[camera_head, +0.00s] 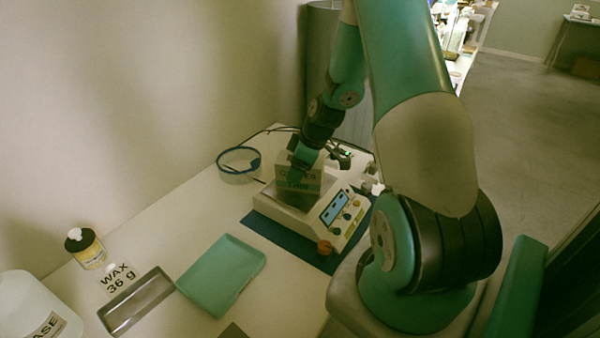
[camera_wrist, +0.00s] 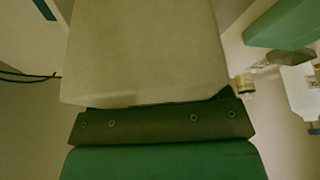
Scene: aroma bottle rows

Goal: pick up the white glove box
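The white glove box (camera_head: 311,182) is a small pale carton with dark print, partly hidden by my gripper. It is at the pan of the white scale (camera_head: 283,212); I cannot tell whether it rests there or is slightly raised. My gripper (camera_head: 299,168) reaches down onto the box, with a teal part in front of its printed face. In the wrist view, the box (camera_wrist: 146,50) fills the upper middle, its lower edge right against the dark bar of my gripper. The fingertips are hidden, so their grip on the box is unclear.
The scale stands on a blue mat (camera_head: 262,224). A blue ring (camera_head: 238,160) and cables lie behind. A wall borders the left.

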